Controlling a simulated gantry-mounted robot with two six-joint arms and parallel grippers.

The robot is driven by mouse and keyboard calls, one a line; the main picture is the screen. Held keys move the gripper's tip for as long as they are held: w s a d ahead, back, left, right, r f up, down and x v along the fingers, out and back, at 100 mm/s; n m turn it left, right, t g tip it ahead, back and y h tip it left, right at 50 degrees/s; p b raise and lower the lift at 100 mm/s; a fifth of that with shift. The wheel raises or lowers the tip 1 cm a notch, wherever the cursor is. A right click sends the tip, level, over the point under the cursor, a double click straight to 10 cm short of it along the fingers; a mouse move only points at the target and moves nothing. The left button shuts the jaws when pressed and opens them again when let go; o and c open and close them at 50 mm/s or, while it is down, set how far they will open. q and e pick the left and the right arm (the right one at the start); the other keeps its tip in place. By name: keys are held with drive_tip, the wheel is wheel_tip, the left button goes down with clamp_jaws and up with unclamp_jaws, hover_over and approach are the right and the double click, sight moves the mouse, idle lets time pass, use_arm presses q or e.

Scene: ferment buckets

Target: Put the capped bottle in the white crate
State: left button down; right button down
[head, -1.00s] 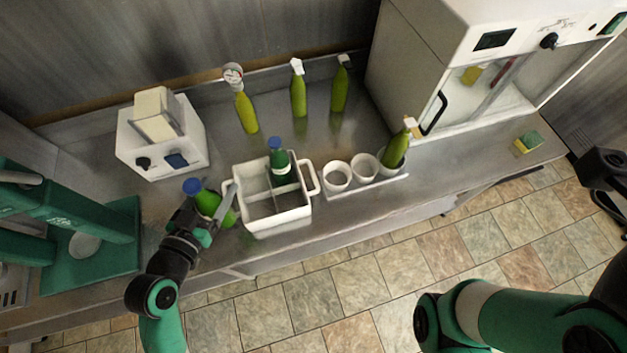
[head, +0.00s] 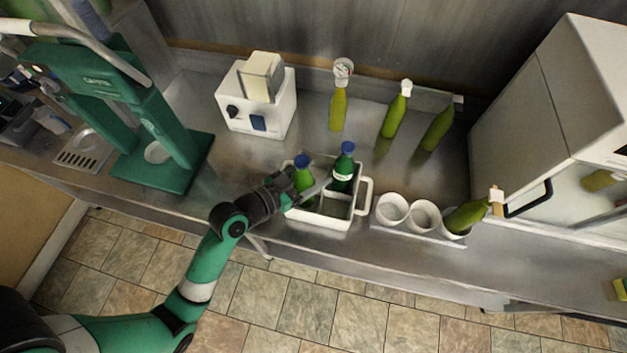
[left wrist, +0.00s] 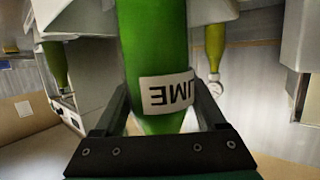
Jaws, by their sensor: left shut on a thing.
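The capped bottle (head: 304,174), green with a blue cap, is upright in my left gripper (head: 306,187). It is over or inside the left part of the white crate (head: 322,220); I cannot tell if its base touches the crate floor. In the left wrist view the fingers (left wrist: 162,112) close around the bottle's green body (left wrist: 155,45), with a white label between them. A second blue-capped bottle (head: 343,172) stands in the crate's back right compartment. The front compartments look empty. My right gripper is out of view.
A rack of white cups (head: 408,216) stands right of the crate, with a green bottle (head: 465,217) tilted in one cup. Several green bottles (head: 393,118) stand behind. A white box device (head: 257,100) and green stand (head: 165,150) are left.

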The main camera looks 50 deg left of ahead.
use_arm(q)
drive_tip(key=shift+f, duration=1.7)
drive_tip(key=shift+b, duration=0.3)
drive_tip(key=shift+f, duration=0.2)
unclamp_jaws()
drive_tip(key=shift+r, duration=0.1)
drive_tip(key=shift+s+r, duration=0.1)
drive_tip(key=shift+r, duration=0.05)
drive_tip(key=b+v, duration=0.1)
drive_tip(key=v, duration=1)
drive_tip(key=shift+s, duration=0.4)
